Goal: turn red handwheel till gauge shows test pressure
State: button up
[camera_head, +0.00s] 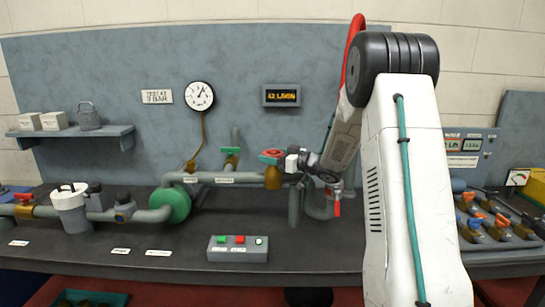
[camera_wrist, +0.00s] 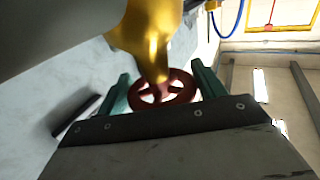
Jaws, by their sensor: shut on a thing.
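The red handwheel (camera_head: 272,153) sits on top of a brass valve (camera_head: 273,177) on the grey pipe; it shows as a spoked red ring in the wrist view (camera_wrist: 180,93). My gripper (camera_wrist: 162,88) has its green fingers on either side of the wheel and is shut on it. In the head view my gripper (camera_head: 271,157) reaches the valve from the right and partly hides the wheel. The round white gauge (camera_head: 199,96) hangs on the wall panel; its dark needle seems to point up and right, its numerals too small to read. A wall sign (camera_head: 157,97) seems to read "test at 3 bar".
A push-button box (camera_head: 238,248) stands on the dark bench (camera_head: 180,262) in front of the pipes. A green-handled valve (camera_head: 231,158) and a green flange (camera_head: 172,205) are left of the handwheel. A lit display (camera_head: 282,95) hangs above.

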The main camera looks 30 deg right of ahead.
jog(key=shift+y, duration=0.3)
jog(key=o, duration=1)
jog(key=v, duration=0.7)
jog(key=shift+s+d+r, duration=0.1)
jog(key=shift+s+d, duration=0.1)
jog(key=shift+s, duration=0.15)
